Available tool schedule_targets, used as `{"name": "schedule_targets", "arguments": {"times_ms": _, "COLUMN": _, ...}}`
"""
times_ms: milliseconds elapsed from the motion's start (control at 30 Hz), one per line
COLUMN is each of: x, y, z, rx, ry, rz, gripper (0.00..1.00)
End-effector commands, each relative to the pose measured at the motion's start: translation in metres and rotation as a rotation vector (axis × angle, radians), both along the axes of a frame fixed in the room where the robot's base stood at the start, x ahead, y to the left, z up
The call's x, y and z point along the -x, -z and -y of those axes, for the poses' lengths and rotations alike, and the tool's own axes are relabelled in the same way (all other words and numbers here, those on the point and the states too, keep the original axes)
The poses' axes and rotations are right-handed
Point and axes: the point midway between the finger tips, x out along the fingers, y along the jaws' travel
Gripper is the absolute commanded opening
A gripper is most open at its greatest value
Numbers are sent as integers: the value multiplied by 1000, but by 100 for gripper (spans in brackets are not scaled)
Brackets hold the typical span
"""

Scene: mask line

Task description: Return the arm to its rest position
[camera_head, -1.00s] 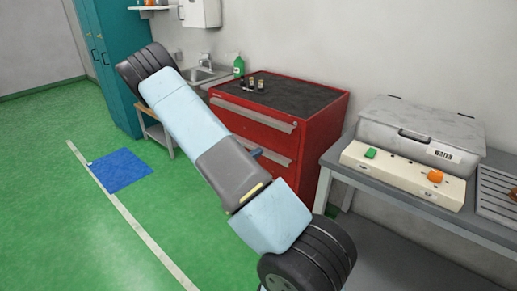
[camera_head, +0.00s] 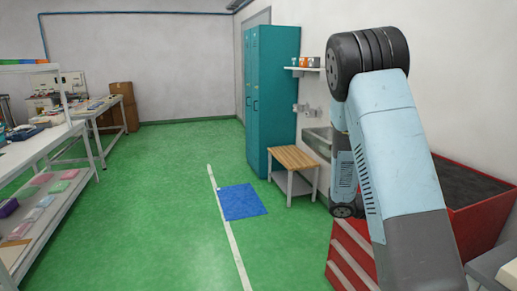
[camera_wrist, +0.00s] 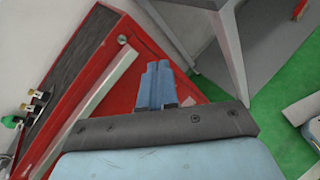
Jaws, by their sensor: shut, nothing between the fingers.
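My arm rises at the right of the head view, with its pale blue and grey links bent at a dark ribbed joint near the top. My gripper (camera_wrist: 158,68) shows in the wrist view as two blue fingers side by side, shut with nothing between them. It appears in front of the red tool cabinet (camera_wrist: 120,92), with no clear contact visible. In the head view the fingers cannot be made out.
The red cabinet (camera_head: 482,215) stands close behind my arm. A teal locker (camera_head: 272,100), wooden-topped stool (camera_head: 294,158) and sink (camera_head: 318,142) line the wall. A white shelving bench (camera_head: 50,155) stands left. Green floor with a blue mat (camera_head: 242,202) is open between.

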Motion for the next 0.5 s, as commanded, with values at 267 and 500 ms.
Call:
{"name": "schedule_targets", "arguments": {"times_ms": 267, "x": 39, "y": -43, "z": -19, "rx": -188, "ry": 165, "rz": 191, "gripper": 0}}
{"name": "schedule_targets", "arguments": {"times_ms": 500, "x": 72, "y": -75, "z": -42, "rx": -354, "ry": 290, "rz": 350, "gripper": 0}}
